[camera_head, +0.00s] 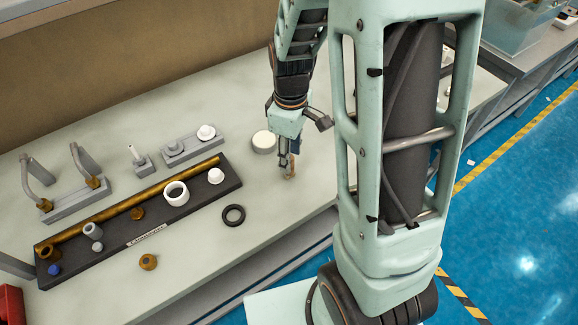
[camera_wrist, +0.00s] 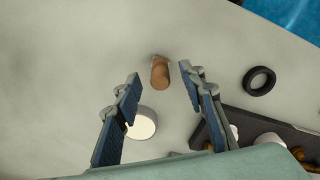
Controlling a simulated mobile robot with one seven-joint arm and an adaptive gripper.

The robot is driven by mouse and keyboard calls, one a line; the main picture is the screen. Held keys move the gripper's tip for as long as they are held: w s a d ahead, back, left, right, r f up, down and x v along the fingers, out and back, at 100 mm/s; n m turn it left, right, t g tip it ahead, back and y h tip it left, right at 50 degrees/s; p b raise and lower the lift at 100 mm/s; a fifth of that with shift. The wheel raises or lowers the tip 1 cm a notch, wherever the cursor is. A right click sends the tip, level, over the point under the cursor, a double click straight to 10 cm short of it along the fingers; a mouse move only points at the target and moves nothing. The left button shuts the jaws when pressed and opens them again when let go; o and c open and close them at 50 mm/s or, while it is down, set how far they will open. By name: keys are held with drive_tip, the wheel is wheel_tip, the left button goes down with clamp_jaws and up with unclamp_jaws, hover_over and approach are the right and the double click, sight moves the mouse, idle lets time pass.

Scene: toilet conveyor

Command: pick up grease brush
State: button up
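The grease brush seems to be the small brown, wooden-looking cylinder (camera_wrist: 160,75) with a pale end, on the grey table in the wrist view. In the head view a small brown piece (camera_head: 290,173) shows just under my gripper (camera_head: 288,158), mostly hidden by the fingers. In the wrist view my gripper (camera_wrist: 160,76) is open, with its two blue-padded fingers apart. The brown cylinder appears in the gap between the fingertips. I cannot tell whether it is between the fingers or still below them; no contact shows.
A round white-topped container (camera_head: 264,142) stands close to my gripper, behind the left finger in the wrist view. A black ring (camera_head: 233,215) lies on the table. A dark tray (camera_head: 215,199) holds a brass rod and several parts. Grey fixtures stand behind it.

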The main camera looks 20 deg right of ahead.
drive_tip(key=shift+f, duration=1.75)
clamp_jaws()
